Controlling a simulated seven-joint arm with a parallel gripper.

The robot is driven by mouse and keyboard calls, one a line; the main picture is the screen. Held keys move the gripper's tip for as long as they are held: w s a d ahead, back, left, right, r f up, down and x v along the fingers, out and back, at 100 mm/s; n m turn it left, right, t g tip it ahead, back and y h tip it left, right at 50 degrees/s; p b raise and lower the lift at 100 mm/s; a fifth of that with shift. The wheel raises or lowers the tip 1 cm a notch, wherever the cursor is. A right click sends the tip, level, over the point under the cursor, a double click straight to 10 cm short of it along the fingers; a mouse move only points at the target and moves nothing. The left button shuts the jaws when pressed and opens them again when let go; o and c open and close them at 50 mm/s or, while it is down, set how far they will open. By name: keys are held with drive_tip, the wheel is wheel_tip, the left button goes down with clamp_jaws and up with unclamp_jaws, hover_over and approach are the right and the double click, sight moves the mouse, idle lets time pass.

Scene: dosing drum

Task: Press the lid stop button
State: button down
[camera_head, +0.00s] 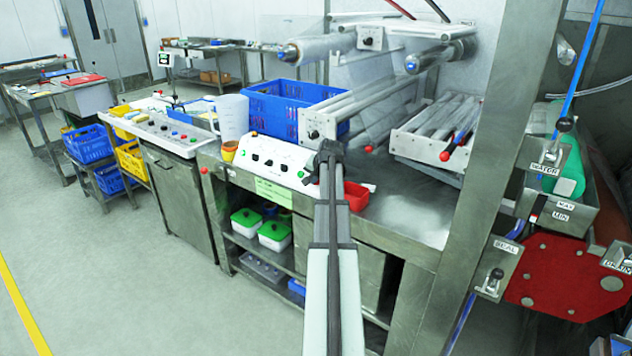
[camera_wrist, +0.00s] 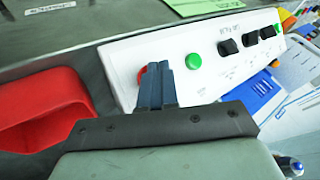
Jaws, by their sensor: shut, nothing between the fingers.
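The white control panel (camera_wrist: 120,62) lies under and ahead of my gripper in the wrist view. It carries a green button (camera_wrist: 194,61), several black switches (camera_wrist: 228,47) and a red button (camera_wrist: 141,76). The red button is mostly hidden behind my gripper (camera_wrist: 158,70), whose dark fingers are closed together with nothing between them. I cannot tell whether the fingertips touch the red button. The small panel lettering is not readable. In the head view my gripper (camera_head: 329,150) is over the right end of the same panel (camera_head: 268,158) and hides that end.
A red bin (camera_head: 356,195) stands right beside the panel, also at left in the wrist view (camera_wrist: 45,105). A blue crate (camera_head: 275,112) and film rollers (camera_head: 345,112) stand behind. Orange cups (camera_head: 229,152) stand left. Bare steel table (camera_head: 410,205) lies to the right.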

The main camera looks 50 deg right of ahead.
drive_tip(key=shift+d+f, duration=0.25)
drive_tip(key=shift+d, duration=0.1)
idle(0.7)
drive_tip(key=shift+a+r, duration=0.1)
idle(0.4)
drive_tip(key=shift+a+r, duration=0.4)
drive_tip(key=shift+a, duration=0.2)
drive_tip(key=shift+a, duration=0.1)
drive_tip(key=a+r, duration=0.1)
drive_tip(key=a, duration=0.1)
drive_tip(key=a+r, duration=0.2)
idle(0.4)
idle(0.9)
